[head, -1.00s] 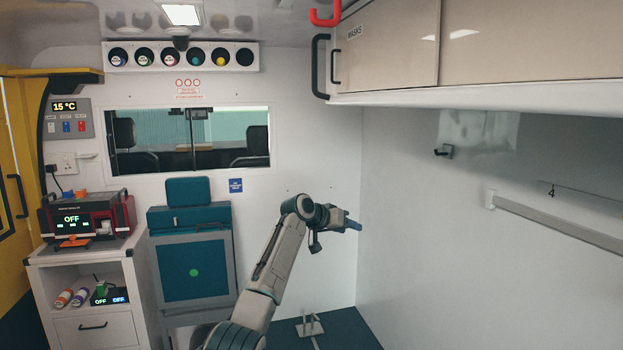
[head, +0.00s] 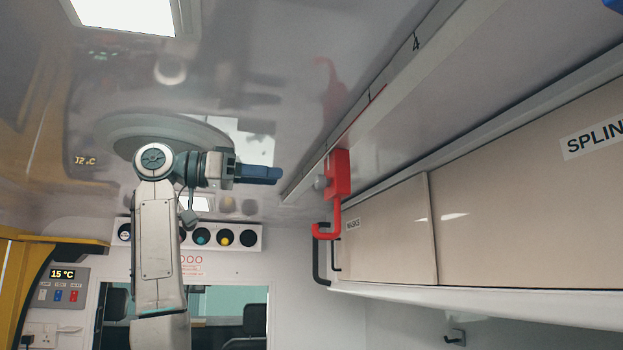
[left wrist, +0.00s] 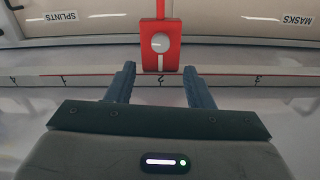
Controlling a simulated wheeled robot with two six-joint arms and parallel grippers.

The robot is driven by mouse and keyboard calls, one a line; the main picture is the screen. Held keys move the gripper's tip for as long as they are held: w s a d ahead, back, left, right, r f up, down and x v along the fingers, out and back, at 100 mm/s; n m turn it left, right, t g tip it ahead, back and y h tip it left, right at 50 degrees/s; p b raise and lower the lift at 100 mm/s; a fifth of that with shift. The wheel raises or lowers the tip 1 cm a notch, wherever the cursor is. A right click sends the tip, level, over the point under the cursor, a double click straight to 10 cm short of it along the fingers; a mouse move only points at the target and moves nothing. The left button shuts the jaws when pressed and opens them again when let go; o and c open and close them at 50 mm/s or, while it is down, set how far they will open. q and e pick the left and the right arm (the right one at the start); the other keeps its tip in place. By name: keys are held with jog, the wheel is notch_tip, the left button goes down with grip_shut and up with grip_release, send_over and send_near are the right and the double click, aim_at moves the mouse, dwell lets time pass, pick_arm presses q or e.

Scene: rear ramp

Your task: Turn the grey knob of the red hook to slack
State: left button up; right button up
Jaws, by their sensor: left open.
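The red hook (head: 339,172) hangs from a ceiling rail, its curved end pointing down in front of the cabinet. Its round grey knob (head: 321,183) is on the side facing my left gripper. My left gripper (head: 279,174) is raised near the ceiling, pointing right towards the knob with a gap between. In the left wrist view the red hook (left wrist: 160,62) and knob (left wrist: 160,42) lie straight ahead, roughly centred beyond the two fingertips (left wrist: 159,76). The fingers are apart with nothing between them. I cannot tell the knob's setting. My right gripper does not show.
The numbered rail (head: 399,65) runs along the ceiling beside the hook. Overhead cabinets (head: 385,235) fill the right side, with a black handle (head: 318,268) close below the hook. A ceiling light (head: 125,14) is at upper left. The air between gripper and hook is clear.

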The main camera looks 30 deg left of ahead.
aim_at(317, 181)
pick_arm(q)
jog(key=p+x, duration=0.3)
jog(key=x, duration=0.5)
jog(key=shift+r, duration=0.15)
jog(key=shift+w+d+f, duration=0.2)
jog(key=shift+w+d, duration=0.25)
jog(key=shift+w, duration=0.2)
jog(key=shift+c, duration=0.4)
jog(key=c, duration=0.9)
